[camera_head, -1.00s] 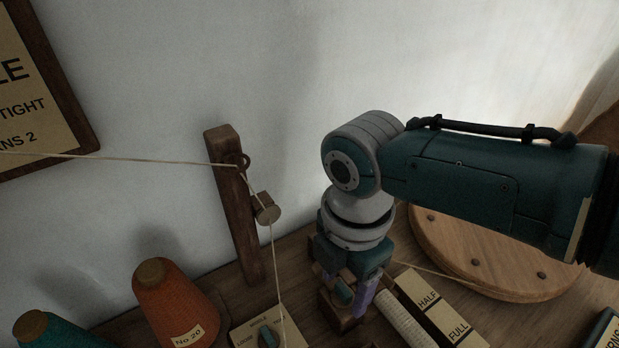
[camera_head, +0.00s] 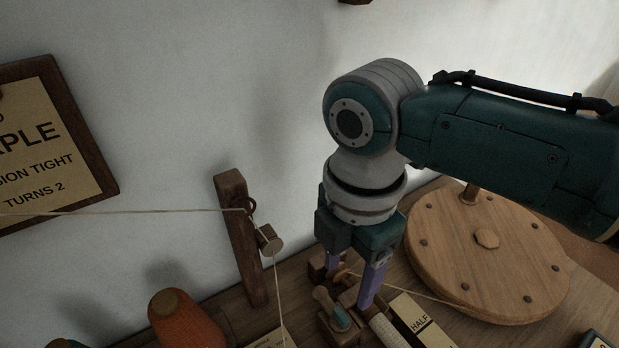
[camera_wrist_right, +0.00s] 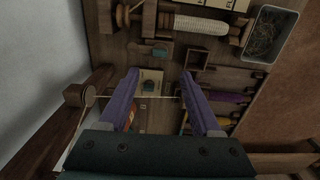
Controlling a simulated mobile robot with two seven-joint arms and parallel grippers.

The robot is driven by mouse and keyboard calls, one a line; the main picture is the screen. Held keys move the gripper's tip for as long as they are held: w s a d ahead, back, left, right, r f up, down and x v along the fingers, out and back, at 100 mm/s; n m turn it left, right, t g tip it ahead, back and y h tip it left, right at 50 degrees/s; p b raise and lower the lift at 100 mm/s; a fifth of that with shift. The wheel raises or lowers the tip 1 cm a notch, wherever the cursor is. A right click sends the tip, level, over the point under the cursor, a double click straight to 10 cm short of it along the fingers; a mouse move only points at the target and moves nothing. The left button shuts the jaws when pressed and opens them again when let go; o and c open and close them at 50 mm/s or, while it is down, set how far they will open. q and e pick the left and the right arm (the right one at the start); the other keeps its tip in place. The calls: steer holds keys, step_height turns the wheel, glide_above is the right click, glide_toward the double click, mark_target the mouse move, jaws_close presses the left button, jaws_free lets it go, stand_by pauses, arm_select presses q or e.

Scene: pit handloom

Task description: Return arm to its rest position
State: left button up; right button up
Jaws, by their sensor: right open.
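My right gripper (camera_head: 350,285) comes down from the teal and grey right arm (camera_head: 510,140), with its two purple fingers apart. In the head view it is over the small wooden bobbin holder (camera_head: 340,322) on the bench, and the fingers partly cover that spot. In the right wrist view the gripper (camera_wrist_right: 159,77) is open, with nothing clearly held between its fingers. The dial card (camera_wrist_right: 151,82) shows beyond the gap, and a thread crosses there. A white wound bobbin (camera_wrist_right: 200,25) lies farther off. My left gripper is out of view.
A wooden post (camera_head: 243,240) with a taut thread stands left of the gripper. A round wooden disc (camera_head: 485,275) is to the right. An orange cone (camera_head: 186,322) stands front left. A framed sign (camera_head: 60,150) hangs on the wall. A tray (camera_wrist_right: 268,33) shows in the wrist view.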

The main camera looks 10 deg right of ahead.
steer(key=s+a+r+m+t+y+p, duration=0.1)
steer(key=s+r+m+t+y+p, duration=0.1)
steer(key=s+r+m+p, duration=0.9)
steer(key=s+d+r+m+t+h+p, duration=0.2)
steer(key=s+d+r+m+p, duration=0.35)
steer(key=d+r+m, duration=0.45)
step_height(320, 180, up, 37)
steer(key=a+p, duration=0.1)
steer(key=p, duration=3.4)
steer(key=shift+a+n+p, duration=0.15)
steer(key=shift+n+p, duration=0.15)
steer(key=shift+n, duration=0.1)
steer(key=shift+s, duration=0.1)
